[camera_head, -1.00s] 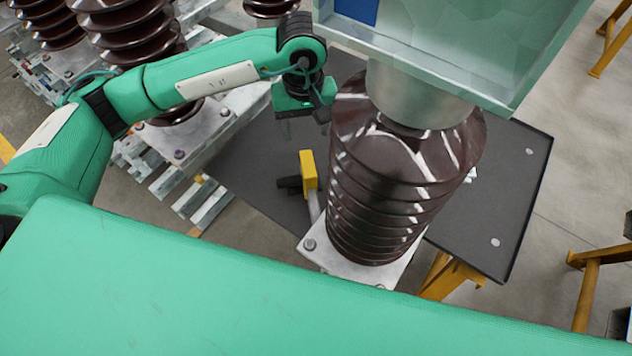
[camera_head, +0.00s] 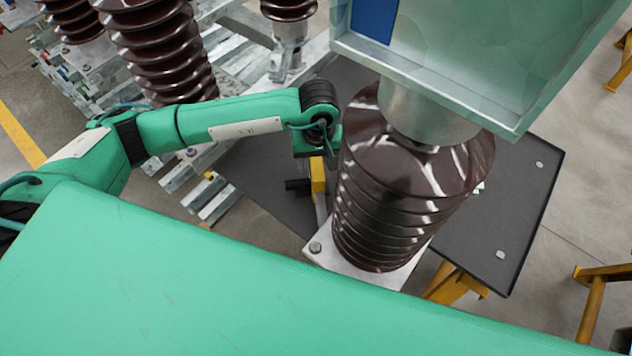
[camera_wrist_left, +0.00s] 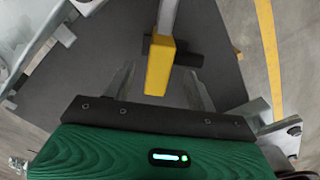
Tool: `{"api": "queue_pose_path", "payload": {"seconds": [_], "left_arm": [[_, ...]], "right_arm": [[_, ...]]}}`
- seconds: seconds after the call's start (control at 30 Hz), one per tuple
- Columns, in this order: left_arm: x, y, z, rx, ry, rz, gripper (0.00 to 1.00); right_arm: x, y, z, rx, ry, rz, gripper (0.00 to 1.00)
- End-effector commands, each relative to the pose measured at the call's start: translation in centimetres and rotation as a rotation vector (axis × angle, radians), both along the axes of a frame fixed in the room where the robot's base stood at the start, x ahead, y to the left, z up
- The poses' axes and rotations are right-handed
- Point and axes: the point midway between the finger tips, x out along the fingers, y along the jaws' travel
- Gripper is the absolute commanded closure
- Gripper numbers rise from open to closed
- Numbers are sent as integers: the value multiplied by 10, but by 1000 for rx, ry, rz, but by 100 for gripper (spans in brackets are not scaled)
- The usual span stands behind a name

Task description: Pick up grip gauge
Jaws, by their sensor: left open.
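The grip gauge appears to be the yellow block with a black cylindrical part and a grey metal bar (camera_head: 318,177). It is on the dark table beside the brown ribbed insulator; it also shows in the left wrist view (camera_wrist_left: 159,70). My left gripper (camera_head: 316,158) is over the yellow block in the head view and partly covers its upper end. In the left wrist view my left gripper (camera_wrist_left: 160,84) is open, with one finger on each side of the yellow block and visible gaps between. My right gripper is not in view.
A large brown ribbed insulator (camera_head: 385,205) on a pale base plate (camera_head: 330,258) stands right beside the gauge. A pale green metal box (camera_head: 470,70) is above it. The dark tabletop (camera_head: 490,220) is bare at right. More insulators (camera_head: 160,50) stand at back left.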

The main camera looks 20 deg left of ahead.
Motion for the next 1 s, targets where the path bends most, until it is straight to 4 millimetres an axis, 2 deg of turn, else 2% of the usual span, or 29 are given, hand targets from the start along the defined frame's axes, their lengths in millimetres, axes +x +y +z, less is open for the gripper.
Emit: {"api": "queue_pose_path", "payload": {"seconds": [0.07,0.23,0.5,0.8,1.0], "left_arm": [[0,0,-8,0,4,2,44],[1,0,-29,0,3,1,44],[1,1,-34,0,0,0,44],[1,1,-33,0,0,0,100],[2,0,-32,-1,0,0,100]], "right_arm": [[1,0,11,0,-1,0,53],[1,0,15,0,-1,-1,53],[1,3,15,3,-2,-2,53],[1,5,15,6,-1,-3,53],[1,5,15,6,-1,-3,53]]}}
